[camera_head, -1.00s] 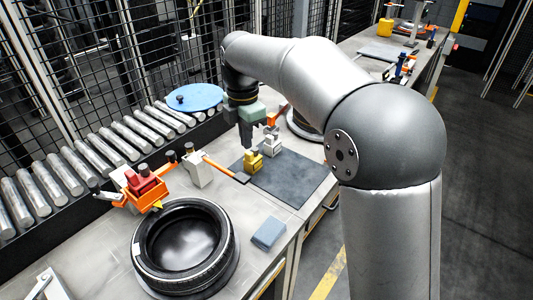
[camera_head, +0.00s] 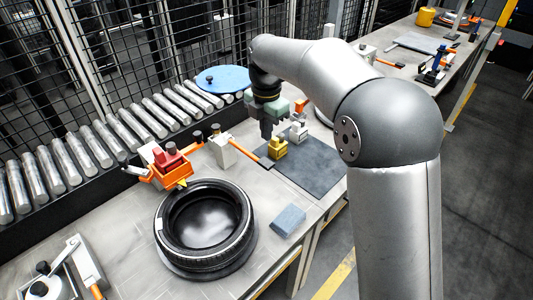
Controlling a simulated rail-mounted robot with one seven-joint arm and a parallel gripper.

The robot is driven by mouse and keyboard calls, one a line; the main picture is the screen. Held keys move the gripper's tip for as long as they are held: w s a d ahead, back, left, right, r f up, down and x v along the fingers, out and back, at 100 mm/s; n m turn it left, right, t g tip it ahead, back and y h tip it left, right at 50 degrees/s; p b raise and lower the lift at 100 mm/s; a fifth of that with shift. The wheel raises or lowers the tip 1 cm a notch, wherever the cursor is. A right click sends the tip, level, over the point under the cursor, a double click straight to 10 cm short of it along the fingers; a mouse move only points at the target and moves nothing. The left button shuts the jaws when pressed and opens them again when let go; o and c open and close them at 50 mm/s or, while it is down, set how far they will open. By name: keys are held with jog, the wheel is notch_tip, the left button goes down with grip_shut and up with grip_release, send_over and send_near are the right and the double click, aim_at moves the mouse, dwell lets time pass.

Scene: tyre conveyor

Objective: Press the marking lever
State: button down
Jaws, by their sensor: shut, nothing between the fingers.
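An orange lever (camera_head: 246,152) extends right from a white block (camera_head: 222,151) on the bench, ending in a dark tip near the mat. I cannot tell for certain whether it is the marking lever; another orange handle (camera_head: 97,292) shows on a white device at the bottom left. My gripper (camera_head: 267,136) points down, shut and empty, just behind a small yellow block (camera_head: 277,149) and right of the white block. Whether its fingertips touch anything is unclear. A black tyre (camera_head: 205,225) lies flat in front of the lever.
A grey-white block (camera_head: 298,131) stands beside the yellow one on the dark mat (camera_head: 313,172). A blue-grey block (camera_head: 288,220) lies right of the tyre. Rollers (camera_head: 105,138) and a blue disc (camera_head: 222,80) run behind.

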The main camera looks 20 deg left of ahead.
aim_at(266, 162)
notch_tip(266, 162, down, 9)
jog(key=shift+r+p, duration=0.15)
jog(key=shift+p, duration=0.45)
